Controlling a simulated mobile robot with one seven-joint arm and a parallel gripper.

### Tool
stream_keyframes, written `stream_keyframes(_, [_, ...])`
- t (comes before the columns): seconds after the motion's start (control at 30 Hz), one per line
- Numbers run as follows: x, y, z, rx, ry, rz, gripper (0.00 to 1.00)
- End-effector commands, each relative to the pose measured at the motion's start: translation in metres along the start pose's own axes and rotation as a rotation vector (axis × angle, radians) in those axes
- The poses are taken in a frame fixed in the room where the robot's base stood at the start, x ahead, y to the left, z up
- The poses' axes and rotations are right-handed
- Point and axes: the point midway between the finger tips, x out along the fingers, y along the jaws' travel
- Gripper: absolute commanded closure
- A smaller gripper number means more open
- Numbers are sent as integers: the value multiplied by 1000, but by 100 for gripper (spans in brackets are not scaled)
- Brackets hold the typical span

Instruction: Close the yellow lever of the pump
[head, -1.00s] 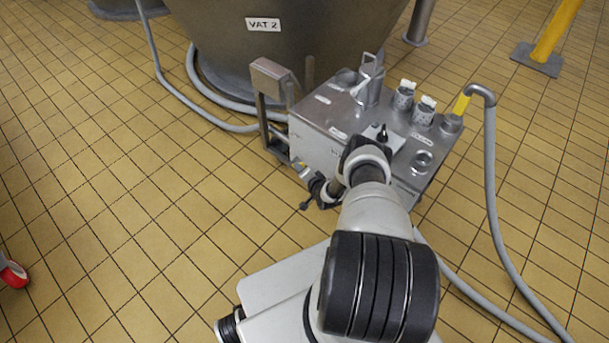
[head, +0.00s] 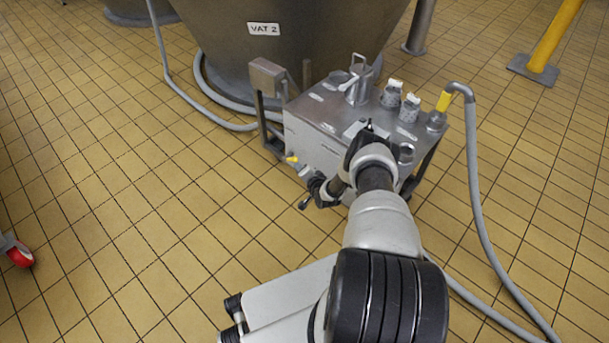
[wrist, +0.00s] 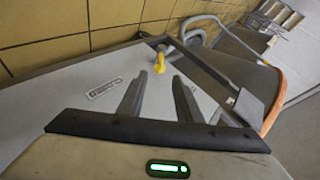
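The pump is a grey metal box (head: 315,133) in front of the vat. Its small yellow lever (head: 291,159) sticks out low on its left side. In the wrist view the yellow lever (wrist: 160,62) stands out from the pale metal panel (wrist: 95,88). My gripper (wrist: 159,76) is open, with its two fingers apart and nothing between them. The lever shows just beyond the fingertips, in line with the gap; I see no clear contact. In the head view my arm hides part of the pump, and the finger opening is too small to read.
The vat (head: 315,55) stands behind the pump. A dark metal frame (head: 262,115) borders the pump's left end. Tiled floor (head: 100,220) is clear at left.

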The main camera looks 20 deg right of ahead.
Motion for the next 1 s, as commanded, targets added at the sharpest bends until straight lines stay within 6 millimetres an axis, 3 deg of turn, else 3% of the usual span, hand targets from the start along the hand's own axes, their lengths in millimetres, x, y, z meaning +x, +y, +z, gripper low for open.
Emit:
stream_keyframes(0.43, [0, -4, -1, -1, 0, 0, 68])
stream_keyframes(0.6, [2, -19, -9, -26, -8, 2, 95])
stream_keyframes(0.67, [3, -38, -18, -60, -18, 7, 100])
stream_keyframes(0.77, [1, -88, -40, -151, -47, 26, 100])
stream_keyframes(0.87, [-11, -150, -63, -271, -85, 61, 100])
stream_keyframes(1.0, [-49, -238, -88, -443, -132, 119, 100])
